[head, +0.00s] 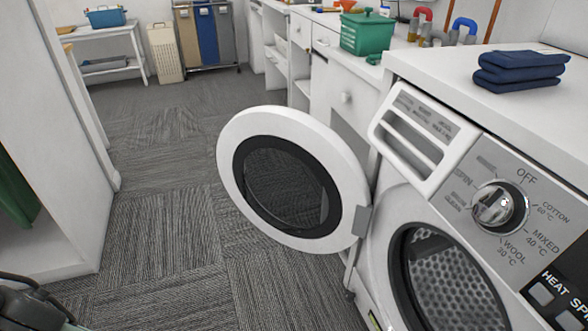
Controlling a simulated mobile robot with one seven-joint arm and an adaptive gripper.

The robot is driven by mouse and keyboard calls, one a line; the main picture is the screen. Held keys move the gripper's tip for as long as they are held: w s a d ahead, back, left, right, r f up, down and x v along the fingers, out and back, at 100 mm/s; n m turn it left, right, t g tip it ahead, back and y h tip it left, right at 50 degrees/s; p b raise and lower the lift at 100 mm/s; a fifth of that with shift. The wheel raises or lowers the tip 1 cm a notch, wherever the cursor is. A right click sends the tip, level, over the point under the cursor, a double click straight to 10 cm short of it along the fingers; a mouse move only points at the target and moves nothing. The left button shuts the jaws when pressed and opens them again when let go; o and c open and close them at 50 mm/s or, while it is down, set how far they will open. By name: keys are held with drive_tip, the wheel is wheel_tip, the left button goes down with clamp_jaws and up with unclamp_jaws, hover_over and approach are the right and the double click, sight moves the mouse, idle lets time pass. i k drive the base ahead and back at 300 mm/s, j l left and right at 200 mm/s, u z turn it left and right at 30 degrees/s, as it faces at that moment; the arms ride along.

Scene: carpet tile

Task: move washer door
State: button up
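The washer (378,264) stands at the right, with its white and grey front angled toward me. Its round door (238,150) has a white rim and a dark glass window. The door stands wide open, swung out to the left on a grey hinge (362,221) at the opening's left side. The drum opening (445,280) shows a perforated metal inside. At the bottom left corner is a dark, cut-off part that may be my gripper (35,308). It is well apart from the door, and its fingers cannot be made out.
Folded dark blue cloths (520,70) lie on the washer top. A green basket (368,34) stands on the white counter behind. A white cabinet (50,150) borders the left side. Carpet floor (165,210) is clear between the cabinet and the door. Laundry bins (207,35) stand far back.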

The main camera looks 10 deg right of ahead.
sight(293, 178)
drive_tip(key=i+j+z, duration=0.2)
drive_tip(key=i+j, duration=0.2)
drive_tip(key=i+j+z, duration=0.2)
drive_tip(key=i+j, duration=0.3)
drive_tip(key=i+j+z, duration=0.15)
drive_tip(key=i+j, duration=0.25)
drive_tip(key=i+j+z, duration=0.2)
drive_tip(key=i+j, duration=0.2)
drive_tip(key=j, duration=0.3)
